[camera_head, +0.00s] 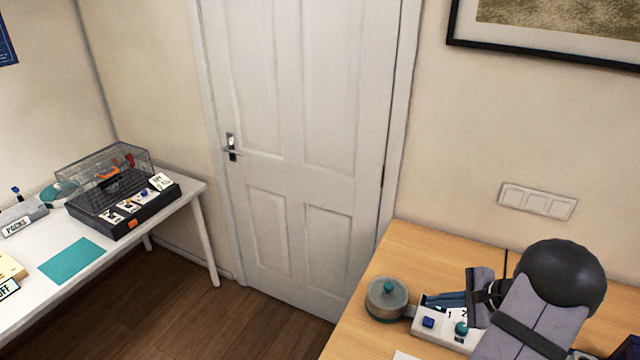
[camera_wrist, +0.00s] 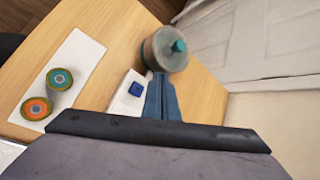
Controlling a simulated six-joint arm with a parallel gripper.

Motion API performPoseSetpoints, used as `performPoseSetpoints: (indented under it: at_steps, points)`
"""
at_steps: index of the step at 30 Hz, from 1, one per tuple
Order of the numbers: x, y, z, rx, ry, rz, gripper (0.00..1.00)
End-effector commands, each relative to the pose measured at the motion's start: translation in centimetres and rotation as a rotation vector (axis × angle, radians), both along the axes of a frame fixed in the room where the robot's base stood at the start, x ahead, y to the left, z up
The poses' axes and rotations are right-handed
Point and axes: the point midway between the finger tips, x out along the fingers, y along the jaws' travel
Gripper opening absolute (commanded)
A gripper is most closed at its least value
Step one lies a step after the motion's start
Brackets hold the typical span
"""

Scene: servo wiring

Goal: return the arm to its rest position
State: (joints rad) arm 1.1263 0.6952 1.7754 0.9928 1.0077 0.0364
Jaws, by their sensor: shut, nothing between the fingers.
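My gripper (camera_head: 432,301) is at the lower right of the head view, over the wooden desk (camera_head: 397,262). Its blue fingers also show in the wrist view (camera_wrist: 162,90), shut together with nothing between them. They are above or beside a white numbered board (camera_head: 440,329) that carries a blue knob (camera_head: 428,322) and a teal knob (camera_head: 461,328). My wrist hides part of this board. A round clear container with a teal knob on its lid (camera_head: 386,300) stands just left of the fingertips.
The wrist view shows a white strip (camera_wrist: 75,62) with two round coloured pieces, orange (camera_wrist: 37,108) and teal (camera_wrist: 59,79). A white table (camera_head: 115,248) at the left bears a wire-topped box (camera_head: 120,215) and a teal mat (camera_head: 71,261). A closed door (camera_head: 300,150) stands behind.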

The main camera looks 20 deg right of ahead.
Motion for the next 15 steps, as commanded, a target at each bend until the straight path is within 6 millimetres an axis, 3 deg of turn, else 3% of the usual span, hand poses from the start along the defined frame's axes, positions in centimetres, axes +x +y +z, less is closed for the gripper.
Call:
performPoseSetpoints:
  at_steps: [5,8,12,15]
  points:
    - [0.9,5.5,0.7,-0.060,0.055,0.184,0.00]
    - [0.8,10.5,1.2,-0.129,0.103,0.366,0.00]
    - [-0.9,18.0,1.8,-0.268,0.168,0.679,0.00]
    - [-3.1,22.4,2.2,-0.383,0.196,0.912,0.00]
